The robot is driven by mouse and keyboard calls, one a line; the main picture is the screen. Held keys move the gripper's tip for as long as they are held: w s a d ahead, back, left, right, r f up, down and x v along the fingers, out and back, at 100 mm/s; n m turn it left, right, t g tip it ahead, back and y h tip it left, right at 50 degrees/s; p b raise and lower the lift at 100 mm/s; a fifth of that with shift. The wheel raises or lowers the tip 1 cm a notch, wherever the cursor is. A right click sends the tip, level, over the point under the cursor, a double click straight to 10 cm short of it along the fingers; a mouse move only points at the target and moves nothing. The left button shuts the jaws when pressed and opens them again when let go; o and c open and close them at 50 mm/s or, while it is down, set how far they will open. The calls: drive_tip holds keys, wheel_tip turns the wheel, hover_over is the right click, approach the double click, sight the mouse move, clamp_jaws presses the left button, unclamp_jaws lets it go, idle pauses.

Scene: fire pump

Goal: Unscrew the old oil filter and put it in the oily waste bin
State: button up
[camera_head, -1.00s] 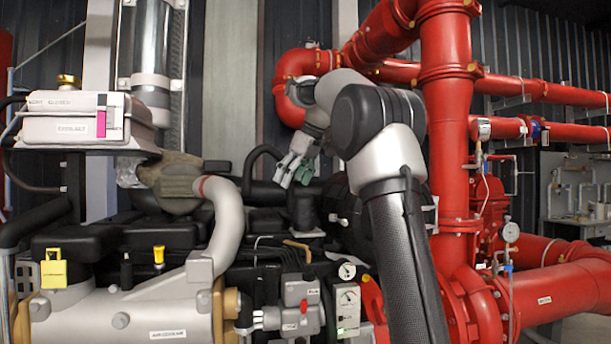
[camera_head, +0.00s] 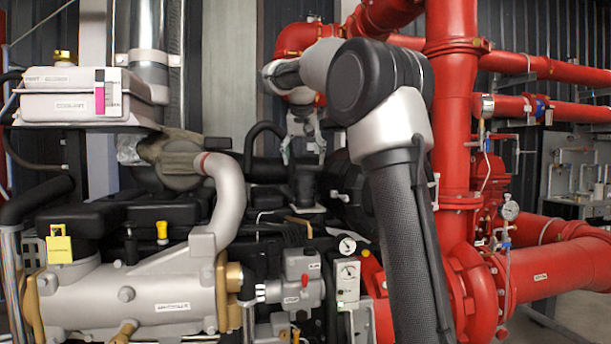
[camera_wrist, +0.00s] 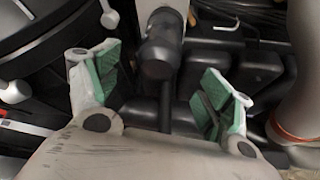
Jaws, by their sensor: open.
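A black upright cylinder (camera_head: 307,185), which looks like the old oil filter, stands on the engine near the middle of the head view. No label on it is readable. My gripper (camera_head: 303,155) is open and points down just above it. In the wrist view, the dark cylinder (camera_wrist: 160,48) shows between and beyond the two green-padded fingers (camera_wrist: 160,92), nearer the left one. No finger appears to touch it. I cannot tell the exact height gap. The oily waste bin is not seen in either view.
A grey curved pipe (camera_head: 228,205) rises left of the filter. A black hose (camera_head: 262,130) arches behind it. Large red pipes (camera_head: 458,140) stand on the right. A gauge (camera_head: 347,246) and a grey valve box (camera_head: 302,280) sit in front. The space directly above the engine's middle is partly open.

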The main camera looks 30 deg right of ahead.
sight(306, 177)
drive_tip(key=x, duration=0.7)
drive_tip(key=shift+w+f, duration=0.1)
drive_tip(key=shift+f, duration=0.05)
drive_tip(key=shift+w+d+f, duration=0.1)
drive_tip(key=shift+w+f, duration=0.05)
drive_tip(key=shift+f, duration=0.15)
drive_tip(key=c, duration=1.4)
drive_tip(key=n+y, duration=0.1)
drive_tip(key=n, duration=0.1)
drive_tip(key=shift+d+n+t, duration=0.15)
drive_tip(key=shift+n+t, duration=0.25)
drive_tip(key=n+y, duration=0.2)
drive_tip(key=n, duration=0.2)
drive_tip(key=shift+n+y, duration=0.3)
drive_tip(key=shift+y, duration=0.1)
drive_tip(key=shift+r, duration=0.1)
